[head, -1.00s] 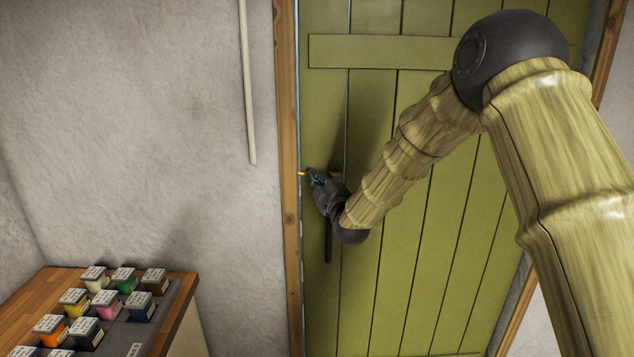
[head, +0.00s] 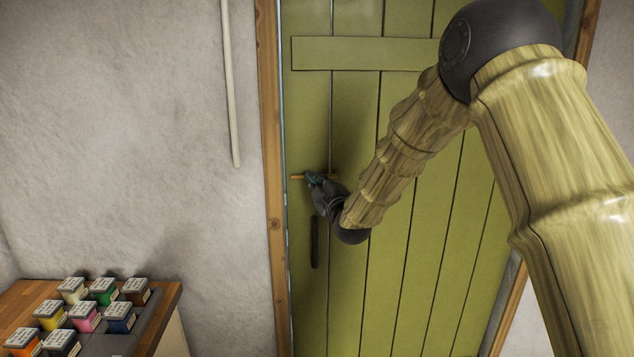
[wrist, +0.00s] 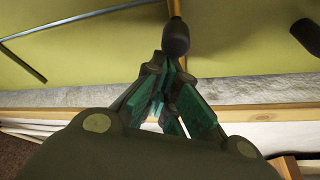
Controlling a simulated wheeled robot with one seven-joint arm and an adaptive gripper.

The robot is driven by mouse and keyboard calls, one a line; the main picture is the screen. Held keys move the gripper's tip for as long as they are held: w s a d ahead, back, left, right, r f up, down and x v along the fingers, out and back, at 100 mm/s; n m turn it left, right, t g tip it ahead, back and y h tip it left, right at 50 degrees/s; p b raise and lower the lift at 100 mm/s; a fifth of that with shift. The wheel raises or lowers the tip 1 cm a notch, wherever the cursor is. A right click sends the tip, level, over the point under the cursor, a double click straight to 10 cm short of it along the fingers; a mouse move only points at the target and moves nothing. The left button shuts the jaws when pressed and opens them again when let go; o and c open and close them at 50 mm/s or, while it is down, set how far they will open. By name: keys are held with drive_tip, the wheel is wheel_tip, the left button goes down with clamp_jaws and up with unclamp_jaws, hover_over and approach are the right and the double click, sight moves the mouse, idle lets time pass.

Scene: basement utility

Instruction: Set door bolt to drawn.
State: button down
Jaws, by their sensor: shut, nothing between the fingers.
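The door bolt (head: 298,177) is a thin brass-coloured rod lying level across the left side of the green door (head: 350,110). Its left end stops a little short of the wooden door frame (head: 273,200). My gripper (head: 311,177) is at the bolt and covers its middle. In the wrist view, the bolt rod (wrist: 175,8) carries a dark rounded knob (wrist: 176,38). My gripper's teal-padded fingers (wrist: 168,70) are shut and empty, with their tips close at the knob. I cannot tell whether they touch it.
A black door handle (head: 315,242) is just below my gripper. A pale pipe (head: 230,90) runs down the wall at left. A wooden counter (head: 165,300) with several small labelled paint pots (head: 85,318) stands at lower left.

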drive_tip(key=s+b, duration=0.4)
drive_tip(key=s, duration=0.5)
drive_tip(key=shift+s, duration=0.3)
drive_tip(key=shift+a, duration=0.15)
